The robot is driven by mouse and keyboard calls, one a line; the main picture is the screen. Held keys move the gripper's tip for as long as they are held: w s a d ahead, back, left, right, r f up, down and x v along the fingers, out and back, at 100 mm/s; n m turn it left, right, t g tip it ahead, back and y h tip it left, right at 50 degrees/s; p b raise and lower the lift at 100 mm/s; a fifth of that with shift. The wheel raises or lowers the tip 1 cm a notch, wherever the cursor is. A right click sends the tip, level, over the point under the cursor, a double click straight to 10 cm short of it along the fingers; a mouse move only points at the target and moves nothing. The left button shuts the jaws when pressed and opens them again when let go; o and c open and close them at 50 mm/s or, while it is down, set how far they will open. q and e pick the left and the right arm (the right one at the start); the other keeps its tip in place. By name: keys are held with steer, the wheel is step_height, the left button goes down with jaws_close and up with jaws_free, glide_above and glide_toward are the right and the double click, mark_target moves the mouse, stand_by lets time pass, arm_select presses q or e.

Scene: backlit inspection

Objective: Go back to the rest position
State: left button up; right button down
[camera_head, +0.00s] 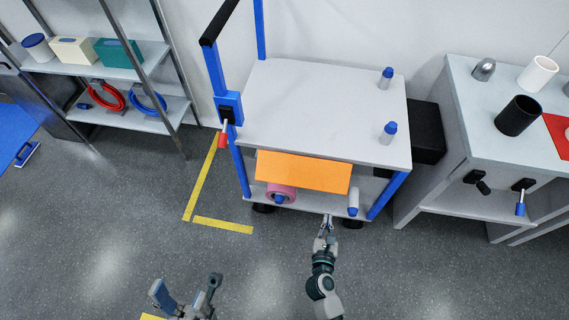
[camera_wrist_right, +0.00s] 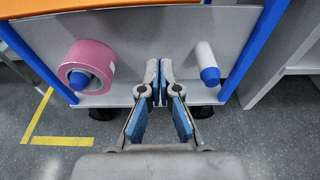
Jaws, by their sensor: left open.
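My left gripper (camera_head: 187,288) is at the bottom of the head view, with its two fingers spread wide and nothing between them. It is over the floor, left of the trolley. My right gripper (camera_head: 328,222) is in front of the trolley's lower shelf. In the right wrist view its fingertips (camera_wrist_right: 160,72) meet or nearly meet, with nothing visible between them. They point at the gap between a pink tape roll (camera_wrist_right: 88,67) around a blue-tipped peg and a white cylinder with a blue cap (camera_wrist_right: 207,65). Neither is touched.
The trolley (camera_head: 290,110) carries two blue-capped bottles (camera_head: 387,78) on top and an orange panel (camera_head: 302,172) at its front. A workbench (camera_head: 470,115) with cups is right; a shelf rack (camera_head: 140,120) is left.

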steer(key=shift+s+a, duration=0.1)
steer(key=shift+s, duration=0.3)
